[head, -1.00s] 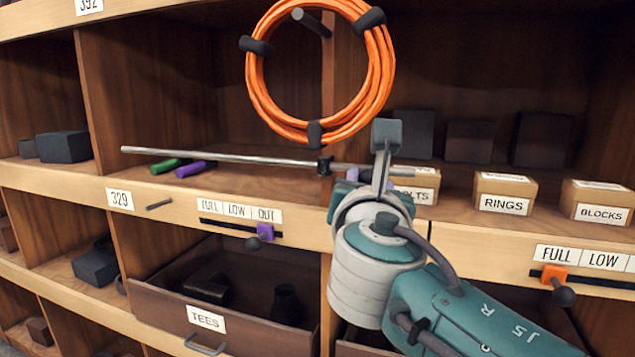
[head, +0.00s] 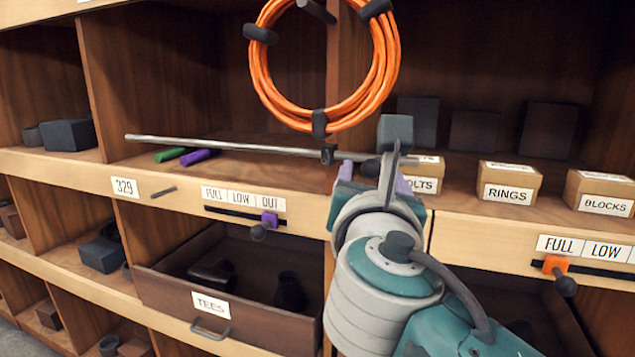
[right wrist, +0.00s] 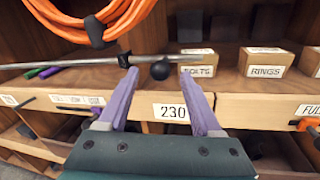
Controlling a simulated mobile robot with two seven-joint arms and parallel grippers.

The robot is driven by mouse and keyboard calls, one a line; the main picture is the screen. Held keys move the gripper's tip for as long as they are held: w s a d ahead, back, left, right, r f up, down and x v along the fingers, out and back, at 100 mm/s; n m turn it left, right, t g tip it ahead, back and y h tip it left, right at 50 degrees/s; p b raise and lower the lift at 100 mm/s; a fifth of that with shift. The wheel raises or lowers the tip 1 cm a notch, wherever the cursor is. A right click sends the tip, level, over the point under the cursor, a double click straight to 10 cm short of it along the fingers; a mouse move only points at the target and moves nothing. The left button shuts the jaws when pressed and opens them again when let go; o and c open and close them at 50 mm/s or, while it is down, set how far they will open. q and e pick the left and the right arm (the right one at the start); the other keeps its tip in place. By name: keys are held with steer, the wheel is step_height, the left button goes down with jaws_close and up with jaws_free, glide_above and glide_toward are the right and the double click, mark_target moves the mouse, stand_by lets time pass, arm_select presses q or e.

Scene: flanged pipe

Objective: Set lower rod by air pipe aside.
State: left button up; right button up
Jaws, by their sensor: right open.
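A long grey metal rod (head: 230,146) runs level across the front of the shelf bay, below the orange coiled pipe (head: 265,85). It passes a small black clip (head: 327,154) and also shows in the right wrist view (right wrist: 70,62). A black ball knob (right wrist: 160,70) sits just below the rod, right of the clip. My right gripper (head: 372,174) is open, its purple fingers pointing at the shelf. In the right wrist view its fingertips (right wrist: 160,76) stand either side of the knob, below the rod. I cannot tell whether they touch anything. My left gripper is out of view.
Boxes for bolts (head: 425,175), rings (head: 510,182) and blocks (head: 602,194) stand right of the gripper. A tees drawer (head: 225,310) juts out below.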

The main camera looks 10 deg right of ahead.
steer(key=v, duration=0.6)
steer(key=shift+s, duration=0.2)
steer(key=s+d+f+m+g+p, duration=0.5)
steer(key=s+d+f+m+g, duration=0.25)
steer(key=s+m, duration=0.55)
steer(key=s+a+r+m+g+y+p, duration=0.2)
steer(key=s+m+g+y+p, duration=0.35)
steer(key=s+m, duration=0.8)
step_height(320, 180, up, 37)
steer(key=m+p, duration=0.1)
steer(key=p, duration=3.5)
steer(key=shift+a+y, duration=0.35)
steer(key=shift+y, duration=0.1)
